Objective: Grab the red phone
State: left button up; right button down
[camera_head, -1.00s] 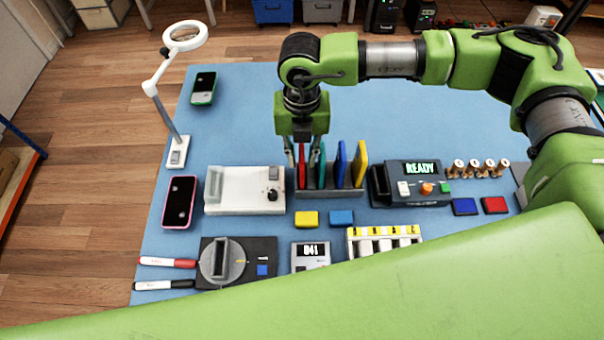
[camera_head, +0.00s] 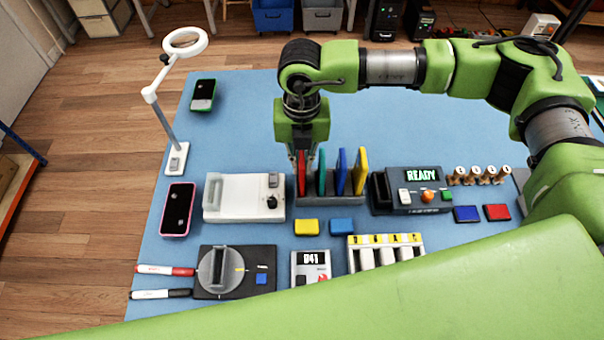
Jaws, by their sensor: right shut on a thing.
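The red phone (camera_head: 302,177) stands on edge in the leftmost place of the dark rack (camera_head: 326,200). A teal phone (camera_head: 321,172), a blue phone (camera_head: 341,171) and a yellow phone (camera_head: 361,171) stand in the rack to its right. My right gripper (camera_head: 302,158) points down from above, its fingers closed on the upper part of the red phone. The phone's lower end is still at the rack. The fingers partly cover its top. My left gripper is not in view.
A white device (camera_head: 235,197) is just left of the rack, and a dark box with a READY display (camera_head: 420,198) is to its right. Yellow (camera_head: 306,227) and blue (camera_head: 341,226) blocks lie in front. A magnifier lamp (camera_head: 175,130) stands at left. The mat's back is mostly clear.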

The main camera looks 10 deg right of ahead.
aim_at(302, 156)
jog(key=shift+r+p, duration=0.65)
jog(key=shift+r, duration=1.25)
